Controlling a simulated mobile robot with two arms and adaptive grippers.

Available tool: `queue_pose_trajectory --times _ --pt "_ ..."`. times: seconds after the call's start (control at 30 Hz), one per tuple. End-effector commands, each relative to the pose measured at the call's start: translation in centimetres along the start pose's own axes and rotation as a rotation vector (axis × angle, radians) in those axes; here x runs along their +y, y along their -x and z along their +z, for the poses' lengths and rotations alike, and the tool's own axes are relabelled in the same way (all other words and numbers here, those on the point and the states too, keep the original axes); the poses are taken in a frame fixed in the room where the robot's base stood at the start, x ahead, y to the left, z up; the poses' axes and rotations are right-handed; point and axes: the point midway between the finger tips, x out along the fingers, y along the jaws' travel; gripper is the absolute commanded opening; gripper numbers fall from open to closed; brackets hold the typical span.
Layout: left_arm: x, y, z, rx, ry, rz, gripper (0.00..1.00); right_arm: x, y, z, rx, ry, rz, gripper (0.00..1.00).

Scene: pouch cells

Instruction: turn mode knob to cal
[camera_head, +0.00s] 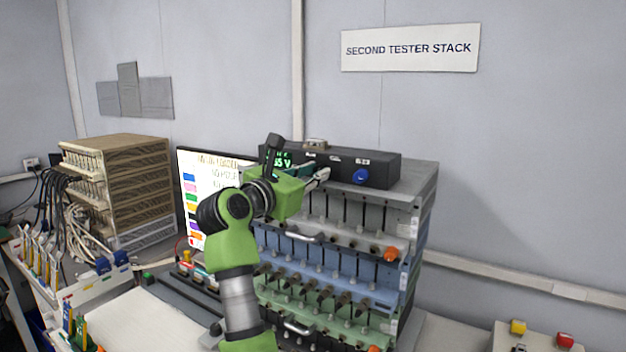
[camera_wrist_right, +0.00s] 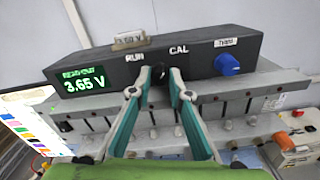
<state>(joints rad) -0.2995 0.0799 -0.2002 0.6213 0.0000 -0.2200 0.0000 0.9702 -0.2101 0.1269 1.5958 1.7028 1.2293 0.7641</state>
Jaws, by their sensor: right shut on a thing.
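The black meter box (camera_wrist_right: 215,85) has a green readout (camera_wrist_right: 84,81) showing 3.65 V. It stands on top of the tester stack, and it also shows in the head view (camera_head: 388,166). A dark mode knob (camera_wrist_right: 156,73) is on its front face, between and below the labels RUN (camera_wrist_right: 134,57) and CAL (camera_wrist_right: 178,48). My right gripper (camera_wrist_right: 158,77) is shut on the knob, with one fingertip on each side; it also shows in the head view (camera_head: 323,177). The fingers partly hide the knob, and I cannot tell which label it points to. My left gripper is not in view.
A blue knob (camera_wrist_right: 228,64), under a small label that seems to read TRIM, sits to the right on the box. The tester stack (camera_head: 430,210) below has rows of clips and an orange knob (camera_head: 391,254). A screen (camera_head: 190,205) stands left of my arm.

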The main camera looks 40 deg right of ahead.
Motion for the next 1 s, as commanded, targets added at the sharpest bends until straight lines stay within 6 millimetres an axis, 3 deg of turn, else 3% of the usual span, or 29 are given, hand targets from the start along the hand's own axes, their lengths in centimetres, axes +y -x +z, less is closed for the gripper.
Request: queue_pose_trajectory --times 0.3,0.33,0.37,0.4,0.77,1.0 --pt "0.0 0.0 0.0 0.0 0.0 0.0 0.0 -0.1 -0.1 -0.2 0.006 -0.001 -0.002 0.0" --pt "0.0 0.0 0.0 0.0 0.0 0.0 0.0 -0.1 -0.1 -0.2 0.006 -0.001 -0.002 0.25" --pt "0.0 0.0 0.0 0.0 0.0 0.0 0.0 -0.1 -0.1 -0.2 0.006 0.0 -0.002 0.33" --pt "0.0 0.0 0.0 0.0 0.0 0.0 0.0 0.0 -0.1 -0.2 0.005 0.0 -0.002 0.34" --pt "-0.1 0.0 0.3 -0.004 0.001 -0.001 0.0 0.1 0.0 0.3 0.001 -0.002 0.0 0.34" --pt "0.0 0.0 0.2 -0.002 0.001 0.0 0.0 1.0 0.0 4.0 0.002 -0.005 0.001 0.34"
